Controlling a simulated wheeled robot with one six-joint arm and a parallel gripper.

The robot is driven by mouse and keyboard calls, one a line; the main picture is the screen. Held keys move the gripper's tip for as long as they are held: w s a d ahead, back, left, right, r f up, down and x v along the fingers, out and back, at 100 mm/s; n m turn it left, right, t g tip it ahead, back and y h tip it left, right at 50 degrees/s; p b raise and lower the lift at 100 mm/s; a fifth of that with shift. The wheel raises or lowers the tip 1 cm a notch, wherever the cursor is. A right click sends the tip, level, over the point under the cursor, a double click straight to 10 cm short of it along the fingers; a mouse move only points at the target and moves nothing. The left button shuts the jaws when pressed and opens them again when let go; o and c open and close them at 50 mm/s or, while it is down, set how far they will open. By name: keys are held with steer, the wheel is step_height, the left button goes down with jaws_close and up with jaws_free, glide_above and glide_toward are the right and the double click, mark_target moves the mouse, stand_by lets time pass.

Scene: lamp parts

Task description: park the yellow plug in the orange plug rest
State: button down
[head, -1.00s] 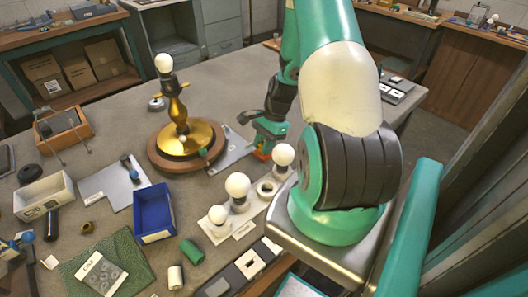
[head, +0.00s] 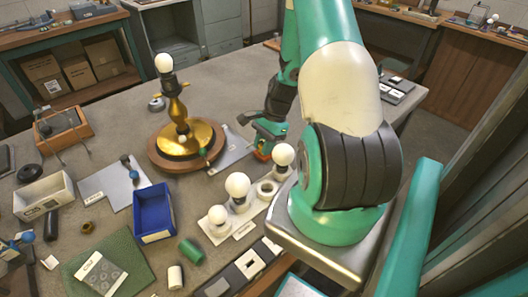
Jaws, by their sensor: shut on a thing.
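My gripper (head: 264,145) is at the far end of my arm, right of the brass lamp. It points down over a light grey plate (head: 232,152) on the bench. A small orange piece (head: 262,156), which looks like the orange plug rest, shows right at its fingertips. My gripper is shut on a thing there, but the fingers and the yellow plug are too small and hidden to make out. I cannot tell whether the plug touches the rest or is in it.
The brass lamp (head: 180,138) on its round wooden base stands close left of my gripper. A white rack (head: 245,222) with several bulbs lies in front. A blue bin (head: 153,212) stands at the front left. The bench behind the lamp is mostly clear.

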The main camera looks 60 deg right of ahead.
stand_by(0.3)
steer(key=c, duration=0.8)
jaws_free()
steer(key=shift+c, duration=0.2)
steer(key=b+v, duration=0.1)
steer(key=v, duration=1.6)
steer(key=shift+r, duration=0.15)
